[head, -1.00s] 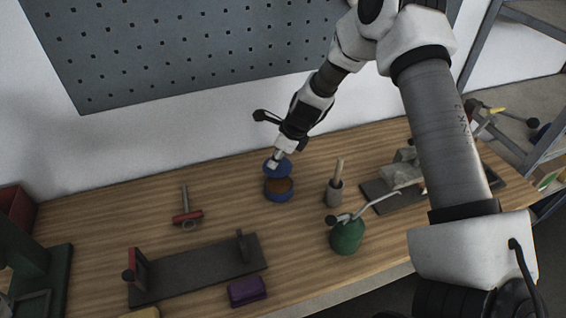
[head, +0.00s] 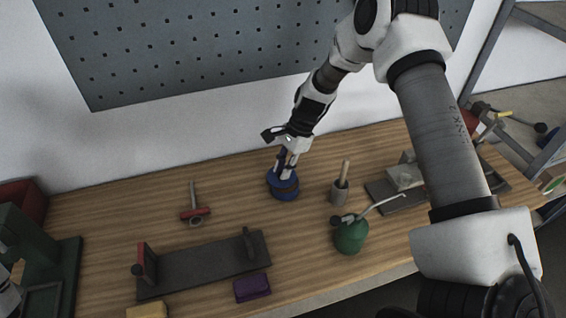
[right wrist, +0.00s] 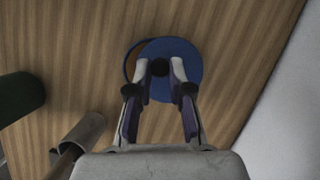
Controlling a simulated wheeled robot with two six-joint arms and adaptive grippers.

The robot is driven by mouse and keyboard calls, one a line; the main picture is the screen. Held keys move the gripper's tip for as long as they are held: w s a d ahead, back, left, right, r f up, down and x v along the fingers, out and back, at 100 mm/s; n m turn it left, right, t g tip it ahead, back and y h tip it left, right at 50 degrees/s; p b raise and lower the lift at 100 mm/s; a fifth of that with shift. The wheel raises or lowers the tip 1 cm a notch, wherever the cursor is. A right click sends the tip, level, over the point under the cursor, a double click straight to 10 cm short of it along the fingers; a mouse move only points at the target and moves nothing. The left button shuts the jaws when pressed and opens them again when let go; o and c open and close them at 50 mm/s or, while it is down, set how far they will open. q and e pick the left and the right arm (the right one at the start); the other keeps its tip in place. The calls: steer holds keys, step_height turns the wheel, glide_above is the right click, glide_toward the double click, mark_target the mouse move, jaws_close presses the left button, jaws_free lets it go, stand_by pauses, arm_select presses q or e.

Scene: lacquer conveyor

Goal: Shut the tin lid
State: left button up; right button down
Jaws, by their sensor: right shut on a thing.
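The tin (head: 285,194) is a short round blue can standing on the wooden bench; some of its brown inside shows. Its blue lid (head: 273,177) is over the tin, off-centre. In the right wrist view the lid (right wrist: 181,62) covers most of the tin, and a brown crescent of the tin (right wrist: 131,62) shows at the left. My right gripper (head: 287,170) is shut on the lid, its fingertips (right wrist: 160,69) either side of a small dark knob. Whether lid and rim touch is unclear. A pale piece of what seems my left arm shows at the left edge; its jaws cannot be made out.
A grey pot with a wooden handle (head: 340,191) and a green oil can (head: 351,238) stand right of the tin. A red-handled tool (head: 195,214), a dark fixture (head: 205,264) and a purple block (head: 252,287) lie left and in front. Bench is clear just left of the tin.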

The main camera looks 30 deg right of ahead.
steer(key=n, duration=0.1)
steer(key=s+n+g, duration=0.1)
steer(key=n, duration=0.1)
steer(key=s+n+g, duration=0.1)
steer(key=n, duration=0.1)
steer(key=shift+s+d+f, duration=0.15)
steer(key=shift+s+f, duration=0.1)
steer(key=shift+f, duration=0.05)
steer(key=shift+n+h, duration=0.3)
steer(key=shift+n, duration=0.1)
steer(key=shift+s, duration=0.1)
steer(key=c, duration=1)
jaws_free()
steer(key=shift+w+p, duration=0.2)
steer(key=shift+p, duration=0.1)
steer(key=shift+r, duration=0.15)
steer(key=v, duration=1.1)
steer(key=shift+w+d+r, duration=0.1)
steer(key=shift+w+r, duration=0.15)
steer(key=shift+r, duration=0.05)
